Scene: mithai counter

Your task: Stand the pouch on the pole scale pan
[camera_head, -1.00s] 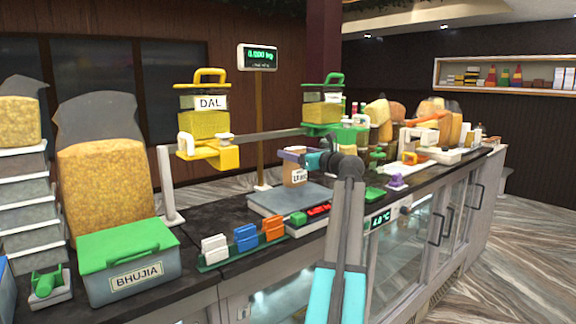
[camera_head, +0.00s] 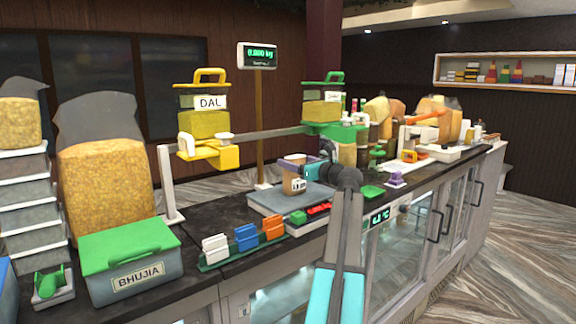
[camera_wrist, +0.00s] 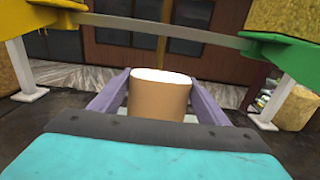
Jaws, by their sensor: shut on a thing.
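The pouch (camera_head: 291,183) is brown with a white label and looks upright in the head view. In the wrist view its white-topped brown body (camera_wrist: 158,98) stands between my two purple fingers. My gripper (camera_head: 296,163) is shut on it from the near right side. The grey pan (camera_head: 268,203) of the pole scale lies directly under the pouch. Whether the pouch's base touches the pan cannot be told. The pole display (camera_head: 258,56) appears to read 0.000 kg.
A beam with a yellow DAL stand (camera_head: 209,152) and a green stand (camera_head: 335,130) runs behind the pan. Coloured clip-like blocks (camera_head: 245,237) stand in front on the left. A green-lidded BHUJIA box (camera_head: 127,263) sits farther left.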

